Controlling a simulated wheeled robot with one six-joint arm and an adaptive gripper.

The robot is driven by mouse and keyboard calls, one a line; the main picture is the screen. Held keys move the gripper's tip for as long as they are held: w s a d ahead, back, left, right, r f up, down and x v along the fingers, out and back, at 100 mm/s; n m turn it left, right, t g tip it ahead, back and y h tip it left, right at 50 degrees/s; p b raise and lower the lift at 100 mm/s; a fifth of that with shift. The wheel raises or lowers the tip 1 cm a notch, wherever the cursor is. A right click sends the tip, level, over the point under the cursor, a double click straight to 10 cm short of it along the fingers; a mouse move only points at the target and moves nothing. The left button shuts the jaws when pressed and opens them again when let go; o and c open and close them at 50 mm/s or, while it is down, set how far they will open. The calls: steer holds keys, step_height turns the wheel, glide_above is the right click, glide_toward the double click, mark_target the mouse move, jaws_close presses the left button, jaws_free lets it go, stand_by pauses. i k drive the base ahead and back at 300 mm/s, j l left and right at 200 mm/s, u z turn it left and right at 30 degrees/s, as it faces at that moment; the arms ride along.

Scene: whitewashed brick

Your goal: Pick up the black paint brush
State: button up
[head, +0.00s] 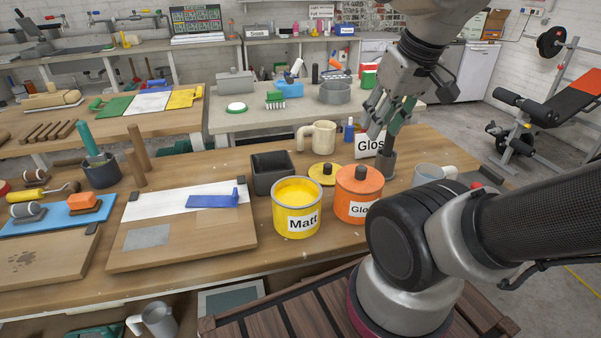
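My gripper (385,128) is above the back right part of the near wooden workbench, with its fingers pointing down. Its fingers look somewhat apart, but I cannot tell whether anything is between them. Something green (402,115) shows at the fingers, partly covered by them. Directly below the gripper stands a dark grey upright cylinder (388,167); its top lies close to the fingertips, and I cannot tell if they touch. I cannot make out the black paint brush for certain; the gripper and my arm cover part of this area.
Close by are an orange paint can (359,190), a yellow open can (296,215), a "Gloss" sign (368,147), a cream mug (318,137) and a pale mug (432,173). A dark square box (272,172) stands left of them. My arm covers the bench's right front.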

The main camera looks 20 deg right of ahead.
mark_target(389, 141)
steer(key=j+z, duration=0.5)
steer(key=j, duration=0.15)
steer(key=k+j+z, duration=0.15)
steer(key=j+z, duration=0.35)
steer(key=j, duration=0.15)
